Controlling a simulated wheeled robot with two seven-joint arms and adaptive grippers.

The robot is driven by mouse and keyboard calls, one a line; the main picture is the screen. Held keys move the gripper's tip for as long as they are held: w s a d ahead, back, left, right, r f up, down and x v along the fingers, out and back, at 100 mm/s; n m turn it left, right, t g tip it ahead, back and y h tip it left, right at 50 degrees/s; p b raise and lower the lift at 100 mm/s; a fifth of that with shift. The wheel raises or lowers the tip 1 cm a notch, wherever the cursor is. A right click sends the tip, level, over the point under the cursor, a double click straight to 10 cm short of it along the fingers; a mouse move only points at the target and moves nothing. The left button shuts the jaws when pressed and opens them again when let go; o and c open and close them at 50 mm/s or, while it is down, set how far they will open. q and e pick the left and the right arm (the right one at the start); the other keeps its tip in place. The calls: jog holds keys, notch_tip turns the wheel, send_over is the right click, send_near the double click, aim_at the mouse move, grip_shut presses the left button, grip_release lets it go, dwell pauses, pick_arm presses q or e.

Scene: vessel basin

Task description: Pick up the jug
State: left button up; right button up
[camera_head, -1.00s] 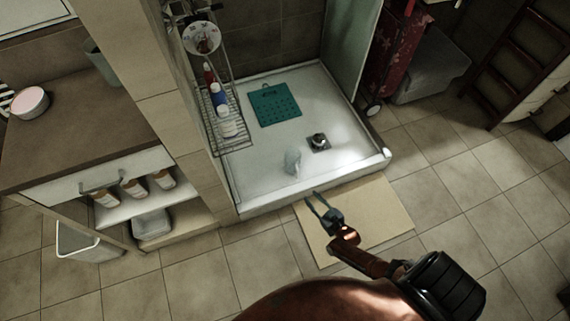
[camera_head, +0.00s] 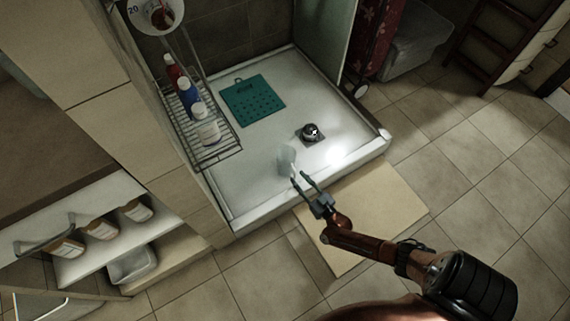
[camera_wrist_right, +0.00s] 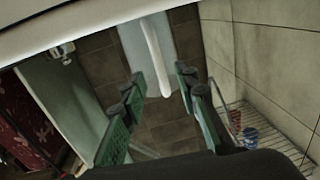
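The jug (camera_head: 287,159) is a small, pale, translucent vessel on the white shower tray (camera_head: 262,187), near its front edge. My right gripper (camera_head: 299,178) reaches over the tray's front rim, with its fingers pointing at the jug. Its two fingers are apart with nothing held. In the head view the fingertips are just below the jug; I cannot tell whether they touch it. In the right wrist view, a pale bluish shape with a white strip, apparently the jug (camera_wrist_right: 153,55), shows between and beyond the open fingers (camera_wrist_right: 160,82). My left gripper is not in view.
A wire rack (camera_head: 212,151) with bottles hangs left of the tray. A glass panel (camera_head: 325,47) stands behind. A beige mat (camera_head: 368,217) lies in front on open tiled floor.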

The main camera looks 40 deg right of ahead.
aim_at(288, 165)
jog(key=w+b, duration=0.1)
jog(key=w, duration=0.2)
jog(key=shift+w+d+f, duration=0.1)
jog(key=shift+f, duration=0.05)
jog(key=shift+w, duration=0.25)
jog(key=shift+c, duration=0.3)
grip_shut()
